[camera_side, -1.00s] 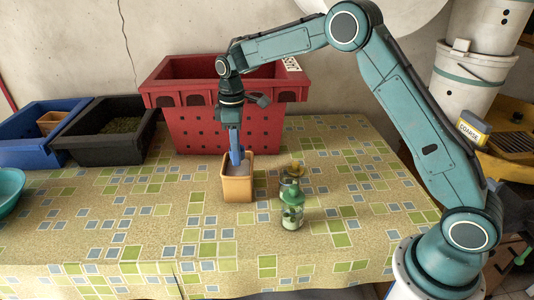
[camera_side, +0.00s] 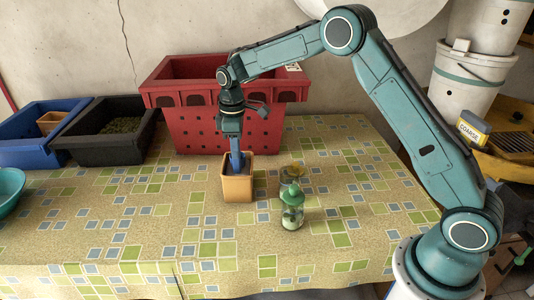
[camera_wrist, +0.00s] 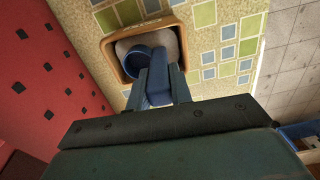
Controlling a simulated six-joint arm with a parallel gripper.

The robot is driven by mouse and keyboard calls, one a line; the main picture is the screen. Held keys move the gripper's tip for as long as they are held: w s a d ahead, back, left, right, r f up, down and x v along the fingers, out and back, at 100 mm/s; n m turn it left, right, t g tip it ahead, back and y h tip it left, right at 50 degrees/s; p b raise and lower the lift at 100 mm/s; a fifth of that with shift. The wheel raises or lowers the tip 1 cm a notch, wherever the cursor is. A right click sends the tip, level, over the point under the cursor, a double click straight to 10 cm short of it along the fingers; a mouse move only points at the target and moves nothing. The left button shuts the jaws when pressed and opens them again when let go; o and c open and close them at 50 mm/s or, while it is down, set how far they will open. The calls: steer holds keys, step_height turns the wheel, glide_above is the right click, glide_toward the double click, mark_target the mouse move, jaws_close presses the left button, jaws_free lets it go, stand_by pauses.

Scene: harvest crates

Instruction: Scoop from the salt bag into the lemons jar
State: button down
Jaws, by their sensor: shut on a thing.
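A tan-orange square open container (camera_side: 237,190) with pale grey grains stands on the table; it is the only thing that looks like the salt bag. My gripper (camera_side: 234,143) is above it, shut on the handle of a blue scoop (camera_side: 236,163). The scoop points down into the container. In the wrist view the scoop's round cup (camera_wrist: 138,62) lies among the grains inside the rim. A glass jar (camera_side: 291,184) with yellow in it, likely the lemons jar, stands just right of the container. It is partly hidden by a green-lidded jar (camera_side: 292,216) in front.
A red crate (camera_side: 215,125) stands close behind the container. A black crate (camera_side: 110,145) with green contents and a blue crate (camera_side: 30,150) are at the left. A teal bowl (camera_side: 8,188) sits at the left edge. The front of the table is clear.

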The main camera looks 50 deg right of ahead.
steer(key=shift+f, duration=0.6)
steer(key=shift+r, duration=0.2)
steer(key=shift+r, duration=3.65)
steer(key=s+d+r+m, duration=0.2)
steer(key=s+d+m, duration=0.1)
steer(key=s+m, duration=0.8)
steer(key=shift+d, duration=0.35)
steer(key=shift+s+d+f, duration=0.1)
steer(key=shift+d+f, duration=0.05)
